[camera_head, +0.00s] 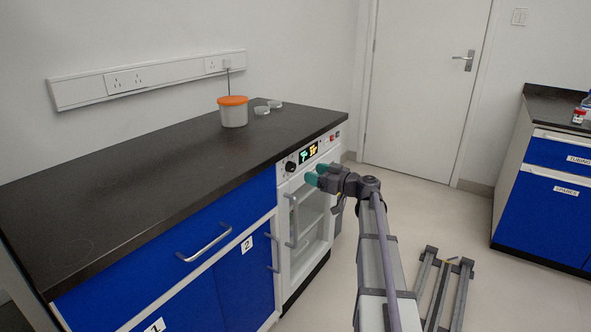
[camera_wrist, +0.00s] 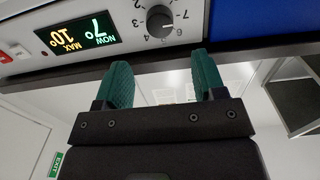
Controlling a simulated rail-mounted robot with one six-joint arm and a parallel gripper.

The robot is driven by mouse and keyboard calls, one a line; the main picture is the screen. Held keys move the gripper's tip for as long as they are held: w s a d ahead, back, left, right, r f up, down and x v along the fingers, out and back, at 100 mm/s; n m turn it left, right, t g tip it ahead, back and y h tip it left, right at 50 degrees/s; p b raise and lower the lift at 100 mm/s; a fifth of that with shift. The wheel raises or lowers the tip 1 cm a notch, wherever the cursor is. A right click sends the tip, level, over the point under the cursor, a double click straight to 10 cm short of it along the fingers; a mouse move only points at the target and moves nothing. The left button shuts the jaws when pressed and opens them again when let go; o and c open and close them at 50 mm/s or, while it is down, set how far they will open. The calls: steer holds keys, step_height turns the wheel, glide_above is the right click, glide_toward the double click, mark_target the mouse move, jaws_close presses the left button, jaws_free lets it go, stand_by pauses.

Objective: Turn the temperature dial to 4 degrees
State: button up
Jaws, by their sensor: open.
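The temperature dial (camera_wrist: 160,21) is a round dark knob on the white front panel, with numbers printed around it; it appears upside down in the wrist view. It also shows as a small black knob in the head view (camera_head: 290,166). I cannot tell exactly where its pointer stands. The display (camera_wrist: 76,35) beside it reads NOW 7° in green and MAX 10° in yellow. My gripper (camera_wrist: 163,68) is open and empty. Its two teal fingers are spread, with the dial just beyond their tips in the wrist view, apparently not touching it. In the head view my gripper (camera_head: 317,175) is in front of the panel.
The white appliance (camera_head: 287,232) has a glass door with a vertical handle (camera_head: 294,221) below the panel. Red and white switches (camera_wrist: 12,52) sit past the display. The black counter (camera_head: 150,190) overhangs above, holding an orange-lidded pot (camera_head: 233,112).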

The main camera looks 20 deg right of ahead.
mark_target(294, 167)
steer(key=x, duration=0.8)
steer(key=c, duration=0.9)
